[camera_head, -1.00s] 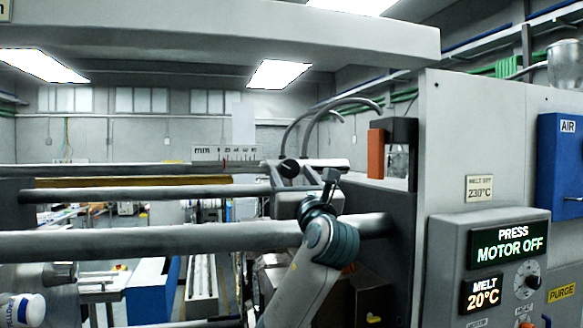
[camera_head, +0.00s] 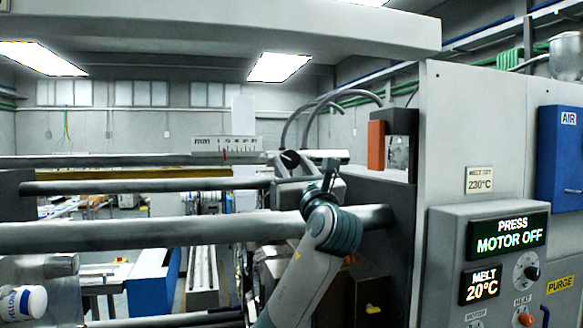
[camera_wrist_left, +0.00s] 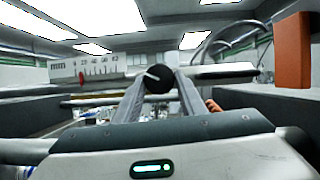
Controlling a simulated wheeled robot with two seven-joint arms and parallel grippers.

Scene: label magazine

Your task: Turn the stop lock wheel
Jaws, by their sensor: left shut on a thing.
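The stop lock wheel is a small, round black knob (camera_head: 290,158) with a pale mark, in front of the tie bars at the right end of the scale. It also shows in the left wrist view (camera_wrist_left: 158,79), between the tips of my fingers. My left gripper (camera_head: 287,167) reaches it from the lower right and is shut on it. The fingers hide part of its rim. A white scale (camera_head: 226,144) marked mm, with a red pointer, is just left of the wheel. My right gripper is not in view.
Thick horizontal bars (camera_head: 150,234) cross in front and below. The grey press housing stands right of my arm, with a control panel (camera_head: 490,265) reading MOTOR OFF. An orange block (camera_head: 376,145) and curved hoses (camera_head: 318,112) are close by. A white bottle (camera_head: 25,303) is at lower left.

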